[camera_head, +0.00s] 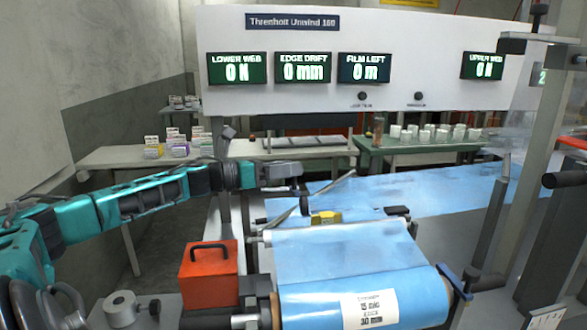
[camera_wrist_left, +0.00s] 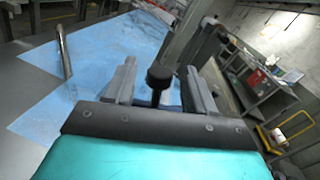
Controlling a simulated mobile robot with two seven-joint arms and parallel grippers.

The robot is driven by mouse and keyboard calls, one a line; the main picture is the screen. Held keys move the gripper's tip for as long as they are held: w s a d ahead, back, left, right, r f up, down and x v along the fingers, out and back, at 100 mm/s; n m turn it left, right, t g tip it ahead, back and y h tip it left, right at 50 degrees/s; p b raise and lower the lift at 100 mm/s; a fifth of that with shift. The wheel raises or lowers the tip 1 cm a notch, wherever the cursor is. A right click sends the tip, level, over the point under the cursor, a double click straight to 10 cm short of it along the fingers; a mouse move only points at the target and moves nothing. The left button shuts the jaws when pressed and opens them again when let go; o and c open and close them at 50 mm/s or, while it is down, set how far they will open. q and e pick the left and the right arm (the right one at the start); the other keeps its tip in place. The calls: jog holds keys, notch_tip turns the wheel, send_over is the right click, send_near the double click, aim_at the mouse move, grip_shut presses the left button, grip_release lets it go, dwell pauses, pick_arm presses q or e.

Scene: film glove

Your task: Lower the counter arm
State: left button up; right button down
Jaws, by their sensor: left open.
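My left gripper (camera_head: 297,182) reaches in from the left above the blue film web, and its jaws stand open. In the left wrist view the two fingers (camera_wrist_left: 158,90) are apart, with a black round knob (camera_wrist_left: 159,76) on a dark stem showing between them. Whether the fingers touch the knob is not clear. The knob may be the end of the counter arm, but its link is hidden by the gripper. A slanted grey bar (camera_head: 332,187) rises just right of the gripper in the head view. My right gripper is not in view.
A blue film roll (camera_head: 410,295) with a white label lies in front. A red box (camera_head: 210,276) stands left of it. A yellow block (camera_head: 326,217) sits behind the roll. Grey posts (camera_head: 495,215) stand at the right, and tables with small goods (camera_head: 430,142) are behind.

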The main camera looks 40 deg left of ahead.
pick_arm(q)
jog(key=shift+x, duration=1)
jog(key=shift+c, duration=0.3)
grip_shut()
